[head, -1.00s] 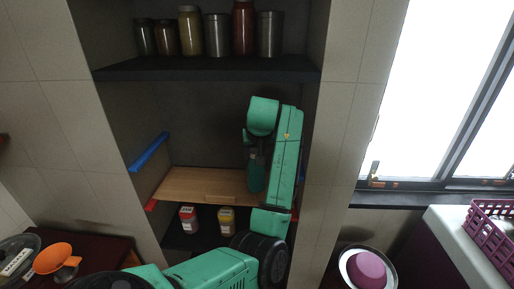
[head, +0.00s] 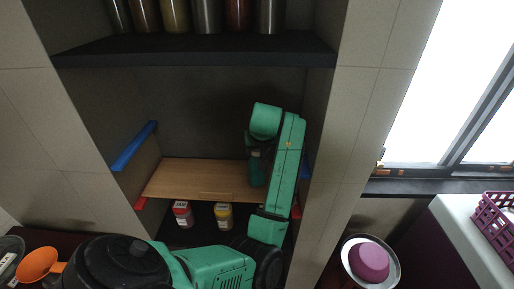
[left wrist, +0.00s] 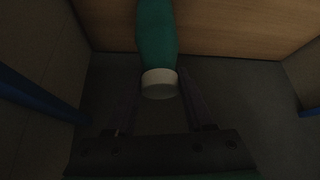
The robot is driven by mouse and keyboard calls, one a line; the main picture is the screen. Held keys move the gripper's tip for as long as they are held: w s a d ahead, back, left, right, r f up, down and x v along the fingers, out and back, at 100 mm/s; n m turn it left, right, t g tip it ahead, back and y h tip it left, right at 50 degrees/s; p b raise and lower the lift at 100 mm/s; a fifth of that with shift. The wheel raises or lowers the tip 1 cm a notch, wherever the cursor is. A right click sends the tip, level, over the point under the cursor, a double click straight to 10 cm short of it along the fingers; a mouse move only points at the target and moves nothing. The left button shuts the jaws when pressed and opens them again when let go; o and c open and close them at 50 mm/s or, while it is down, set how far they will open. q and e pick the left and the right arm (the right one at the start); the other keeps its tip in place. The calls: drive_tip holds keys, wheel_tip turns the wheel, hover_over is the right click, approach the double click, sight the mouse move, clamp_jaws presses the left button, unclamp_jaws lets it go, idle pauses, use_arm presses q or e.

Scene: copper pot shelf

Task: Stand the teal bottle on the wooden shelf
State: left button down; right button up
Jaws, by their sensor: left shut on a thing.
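The teal bottle (head: 257,168) is upright over the right part of the wooden shelf (head: 190,177), inside the niche. Its base overlaps the board in the head view; I cannot tell whether it touches. In the left wrist view the bottle (left wrist: 157,35) shows with its white cap (left wrist: 159,84) towards me, and the wooden shelf (left wrist: 235,30) lies beyond it. My left gripper (head: 254,143) is shut on the bottle near its top; my own arm hides part of both in the head view. In the left wrist view its fingers (left wrist: 160,98) flank the cap. My right gripper is out of view.
A dark upper shelf (head: 200,50) with several jars is above. A red-labelled jar (head: 183,214) and a yellow jar (head: 223,215) stand below the wooden shelf. A blue rail (head: 135,146) is on the left wall. The left part of the wooden shelf is bare.

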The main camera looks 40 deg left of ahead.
use_arm(q)
drive_tip(key=c, duration=0.6)
unclamp_jaws()
drive_tip(key=shift+w+a+f, duration=0.25)
drive_tip(key=o, duration=0.3)
drive_tip(key=shift+s+d+r, duration=0.25)
drive_tip(key=shift+d, duration=0.1)
drive_tip(key=shift+s+d+r, duration=0.15)
drive_tip(key=shift+r, duration=0.05)
drive_tip(key=shift+d+r+b, duration=0.1)
drive_tip(key=shift+r+b, duration=0.15)
drive_tip(key=shift+b, duration=0.2)
drive_tip(key=b+v, duration=0.1)
drive_tip(key=v, duration=1)
drive_tip(key=shift+b, duration=0.4)
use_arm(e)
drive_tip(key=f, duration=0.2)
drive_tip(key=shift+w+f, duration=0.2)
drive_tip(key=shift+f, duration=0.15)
use_arm(q)
drive_tip(key=shift+a, duration=0.2)
